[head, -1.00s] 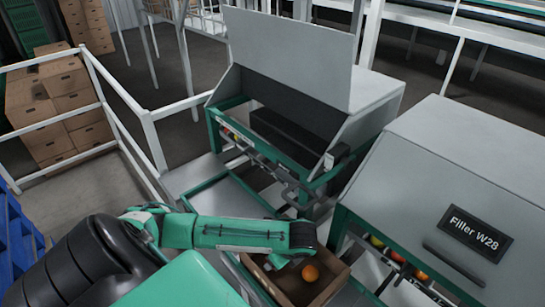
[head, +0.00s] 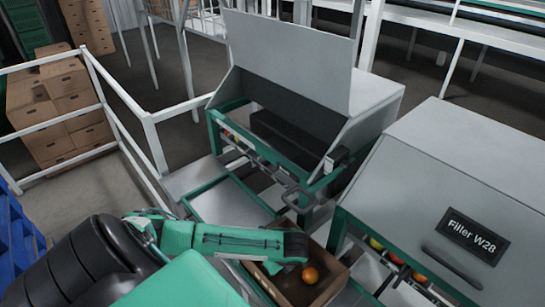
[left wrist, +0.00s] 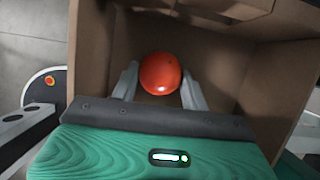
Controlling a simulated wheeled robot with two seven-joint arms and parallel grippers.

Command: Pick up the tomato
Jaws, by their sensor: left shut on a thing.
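The red-orange tomato (head: 310,275) is in an open cardboard box (head: 330,262) at the bottom middle of the head view. In the left wrist view, the tomato (left wrist: 160,72) sits between the two grey fingers of my left gripper (left wrist: 160,80), one on each side. The gripper is shut on it inside the box (left wrist: 92,60). In the head view my left arm reaches over the box's left side and the fingers are hidden. Whether the tomato touches the box floor I cannot tell. My right gripper is not in view.
An open grey filler machine (head: 375,92) stands behind the box. A second one, labelled Filler W28 (head: 470,150), stands at right, with several tomatoes under its front edge. White railings (head: 125,130) and stacked cartons (head: 60,110) are at left.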

